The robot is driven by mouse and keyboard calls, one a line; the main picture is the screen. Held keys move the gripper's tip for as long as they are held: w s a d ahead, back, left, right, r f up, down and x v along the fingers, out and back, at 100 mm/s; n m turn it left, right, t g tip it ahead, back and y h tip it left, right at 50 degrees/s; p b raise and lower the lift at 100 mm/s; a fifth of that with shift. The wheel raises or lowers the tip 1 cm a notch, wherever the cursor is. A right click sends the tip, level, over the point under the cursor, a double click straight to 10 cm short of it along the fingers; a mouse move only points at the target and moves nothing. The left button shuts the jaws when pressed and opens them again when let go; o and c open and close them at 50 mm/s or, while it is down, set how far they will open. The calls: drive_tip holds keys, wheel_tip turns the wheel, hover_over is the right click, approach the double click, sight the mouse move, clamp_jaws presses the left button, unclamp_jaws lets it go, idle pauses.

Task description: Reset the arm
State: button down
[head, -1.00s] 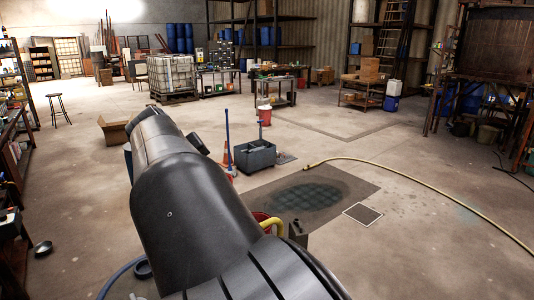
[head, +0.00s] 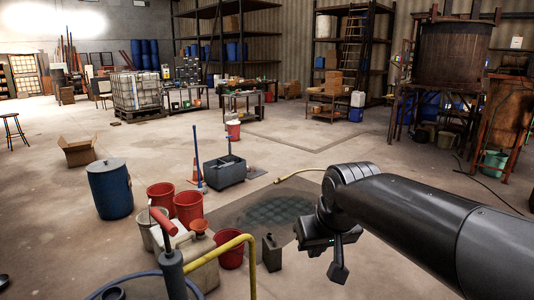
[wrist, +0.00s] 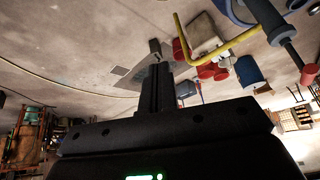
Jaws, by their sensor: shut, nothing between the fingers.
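My arm (head: 420,215) reaches in from the right edge of the head view and bends down at the wrist. My gripper (head: 338,272) hangs at its end, over the floor to the right of the dark floor patch. In the wrist view my gripper (wrist: 155,48) shows as a dark narrow pair of fingers pressed together, with nothing between them. The wrist view is upside down. No object touches the fingers.
Red buckets (head: 188,205), a blue drum (head: 110,188), a beige container (head: 195,262) and a yellow pipe (head: 230,243) stand front left. A grey bin (head: 224,171) stands beyond them. A large vat (head: 452,52) stands back right. The middle floor is mostly clear.

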drive_tip(key=s+d+f+m, duration=0.1)
drive_tip(key=s+d+f, duration=0.1)
drive_tip(key=s, duration=0.5)
drive_tip(key=s+d+f+m+h, duration=0.1)
drive_tip(key=s+d+f, duration=0.2)
drive_tip(key=s, duration=0.4)
drive_tip(key=shift+s+f+t, duration=0.2)
drive_tip(key=shift+f+t, duration=0.1)
drive_tip(key=shift+f, duration=0.2)
